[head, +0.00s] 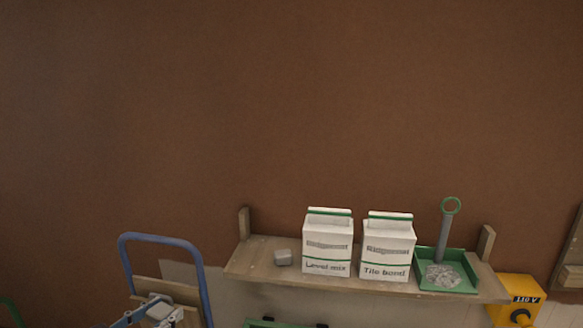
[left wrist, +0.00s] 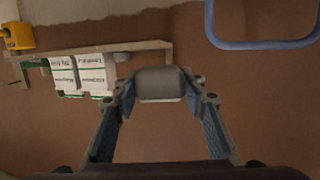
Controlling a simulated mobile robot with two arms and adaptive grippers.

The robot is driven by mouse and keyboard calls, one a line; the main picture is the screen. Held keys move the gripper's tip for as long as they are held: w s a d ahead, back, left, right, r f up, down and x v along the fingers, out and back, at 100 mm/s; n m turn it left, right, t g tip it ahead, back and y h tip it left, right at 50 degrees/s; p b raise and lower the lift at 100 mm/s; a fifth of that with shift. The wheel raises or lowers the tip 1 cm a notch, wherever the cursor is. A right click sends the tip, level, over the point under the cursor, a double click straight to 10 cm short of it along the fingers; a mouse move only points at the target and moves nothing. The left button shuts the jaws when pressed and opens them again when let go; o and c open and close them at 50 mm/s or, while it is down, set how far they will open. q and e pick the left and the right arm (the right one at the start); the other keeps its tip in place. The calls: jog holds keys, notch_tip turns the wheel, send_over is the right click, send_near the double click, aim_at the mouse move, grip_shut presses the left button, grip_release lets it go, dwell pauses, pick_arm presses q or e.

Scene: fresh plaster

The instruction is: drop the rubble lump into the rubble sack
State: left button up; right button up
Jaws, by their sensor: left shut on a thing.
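My left gripper (head: 158,313) is at the bottom left of the head view, in front of a blue tubular frame. In the left wrist view my left gripper (left wrist: 163,92) is shut on a grey, rounded block, the rubble lump (left wrist: 161,80), with a finger on each side. The lump is held clear of the shelf. I cannot make out a rubble sack in either view. My right gripper is not in view.
A wooden shelf (head: 258,272) holds a small grey block (head: 283,257), two white packets, Level mix (head: 327,245) and Tile bond (head: 388,250), and a green tray (head: 465,262) of grey bits. The blue frame (head: 165,239) stands left; a yellow 110 V box (head: 517,297) is right.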

pick_arm(q)
jog(key=s+d+r+m+g+h, duration=0.1)
jog(key=s+d+m+g+h, duration=0.1)
jog(key=s, duration=0.6)
jog(key=s+d+r+m+g+h, duration=0.1)
jog(key=s+d+m+g+h, duration=0.2)
jog(key=s+d, duration=0.4)
jog(key=shift+s+r+m+h, duration=0.35)
jog(key=shift+m+h, duration=0.15)
jog(key=shift+h, duration=0.1)
